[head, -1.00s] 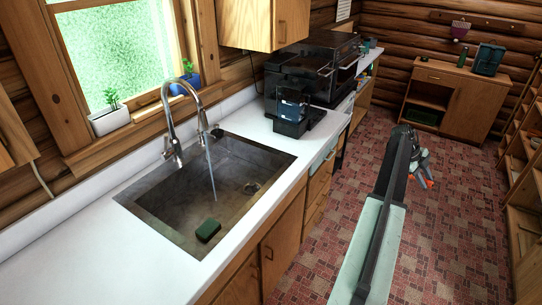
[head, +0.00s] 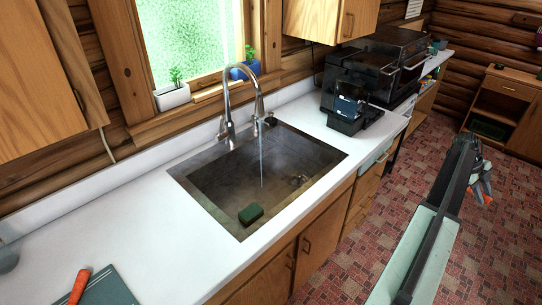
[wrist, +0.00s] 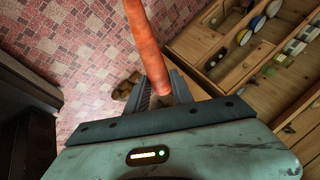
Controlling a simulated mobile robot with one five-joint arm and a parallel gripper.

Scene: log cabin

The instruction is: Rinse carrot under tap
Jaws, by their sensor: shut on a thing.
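My gripper (wrist: 162,88) is shut on an orange carrot (wrist: 148,38) in the wrist view. The carrot sticks out well past the fingers. In the head view my gripper (head: 482,186) hangs over the floor at the right, away from the counter, with small orange patches at it. The chrome tap (head: 228,102) stands behind the sink (head: 212,186), and a thin stream of water (head: 262,160) falls from it into the basin. A second orange carrot (head: 80,284) lies on a dark green cutting board (head: 108,292) at the lower left.
A green sponge (head: 250,214) lies in the basin's near corner. A black coffee machine (head: 352,104) and a dark oven (head: 385,58) stand right of the sink. White counter (head: 140,228) is clear left of the sink. Wooden shelves (wrist: 240,45) show in the wrist view.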

